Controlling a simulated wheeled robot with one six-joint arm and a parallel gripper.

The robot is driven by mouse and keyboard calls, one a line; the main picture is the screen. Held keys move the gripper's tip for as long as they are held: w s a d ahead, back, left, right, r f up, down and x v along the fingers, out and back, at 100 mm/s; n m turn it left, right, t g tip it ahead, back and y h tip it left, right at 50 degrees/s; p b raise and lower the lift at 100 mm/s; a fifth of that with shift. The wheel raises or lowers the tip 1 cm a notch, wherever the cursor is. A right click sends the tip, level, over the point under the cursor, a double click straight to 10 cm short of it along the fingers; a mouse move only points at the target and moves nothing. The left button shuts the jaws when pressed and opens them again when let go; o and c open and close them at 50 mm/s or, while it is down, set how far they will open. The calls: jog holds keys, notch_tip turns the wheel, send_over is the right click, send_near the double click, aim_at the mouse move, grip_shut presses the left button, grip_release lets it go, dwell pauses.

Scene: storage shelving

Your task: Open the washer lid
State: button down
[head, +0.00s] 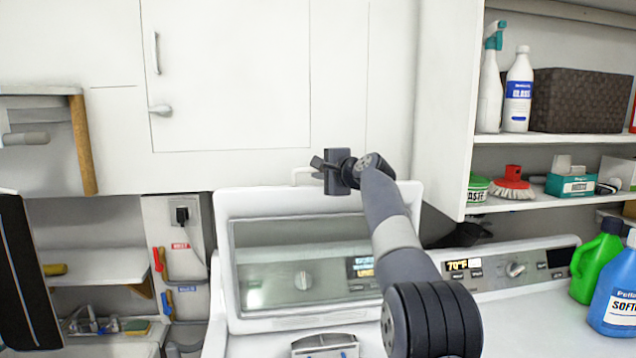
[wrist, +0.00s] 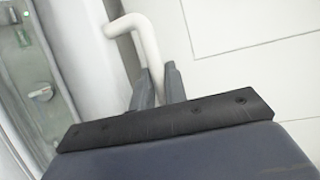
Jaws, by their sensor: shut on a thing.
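The washer lid (head: 318,207) stands raised, close to upright, in the head view. It is a white frame with a large glass window (head: 300,262), and a knob and a lit display show in the glass. A white bar handle (head: 299,172) sticks up at its top edge, and the handle also shows in the wrist view (wrist: 128,27). My gripper (head: 317,169) is at the top of the lid, shut on the handle. In the wrist view the two dark fingers (wrist: 158,88) sit on either side of the white bar. My arm covers the lid's right part.
A white cabinet (head: 235,75) stands close behind the lid. On the right, an open shelf (head: 545,138) holds bottles, a basket and brushes. Green (head: 596,262) and blue (head: 613,295) bottles stand on the right machine top.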

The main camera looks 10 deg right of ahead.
jog(key=s+t+b, duration=0.1)
jog(key=s+b, duration=0.5)
jog(key=b, duration=0.2)
jog(key=shift+f, duration=0.4)
jog(key=c, duration=1.4)
grip_release()
jog(key=shift+c, duration=0.2)
jog(key=b+v, duration=0.3)
jog(key=v, duration=0.7)
jog(key=shift+s+d+b, duration=0.25)
jog(key=shift+s+b, duration=0.1)
jog(key=shift+b, duration=0.05)
jog(key=shift+f, duration=0.15)
